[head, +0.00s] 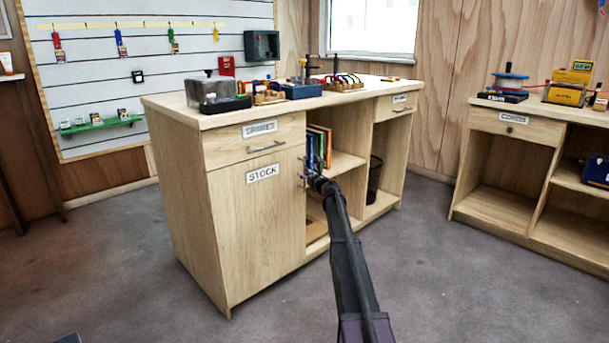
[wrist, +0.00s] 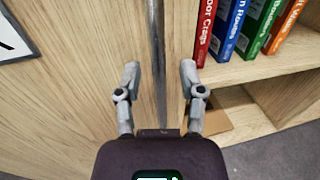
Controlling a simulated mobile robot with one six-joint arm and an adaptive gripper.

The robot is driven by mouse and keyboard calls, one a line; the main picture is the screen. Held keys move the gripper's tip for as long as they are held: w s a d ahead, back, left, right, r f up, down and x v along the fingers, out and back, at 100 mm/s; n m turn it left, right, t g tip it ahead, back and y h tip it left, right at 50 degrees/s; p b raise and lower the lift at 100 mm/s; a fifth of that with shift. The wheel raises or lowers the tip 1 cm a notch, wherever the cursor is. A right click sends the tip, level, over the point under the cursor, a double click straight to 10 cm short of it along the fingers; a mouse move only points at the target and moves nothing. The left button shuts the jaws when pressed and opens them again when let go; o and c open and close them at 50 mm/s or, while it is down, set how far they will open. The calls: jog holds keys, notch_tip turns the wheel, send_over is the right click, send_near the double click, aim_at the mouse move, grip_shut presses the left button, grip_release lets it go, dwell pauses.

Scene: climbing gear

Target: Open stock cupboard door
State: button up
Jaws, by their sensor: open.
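The stock cupboard door (head: 258,230) is a pale wood panel with a STOCK label (head: 262,173), on the left of the workbench. It looks closed. Its upright metal bar handle (wrist: 156,45) runs down the middle of the wrist view. My gripper (head: 304,180) is at the door's right edge, and its arm hides part of that area in the head view. In the wrist view my gripper (wrist: 159,78) is open, with one finger on each side of the handle. A gap shows between each finger and the bar.
Right of the door, an open shelf holds several upright books (wrist: 235,30). A SPARES drawer (head: 255,142) with a bar handle sits above the door. A dark bin (head: 375,178) stands in the right bay. The grey floor (head: 130,285) before the bench is clear.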

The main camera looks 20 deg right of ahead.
jog(key=shift+w+a, duration=0.1)
jog(key=shift+w, duration=0.25)
grip_shut()
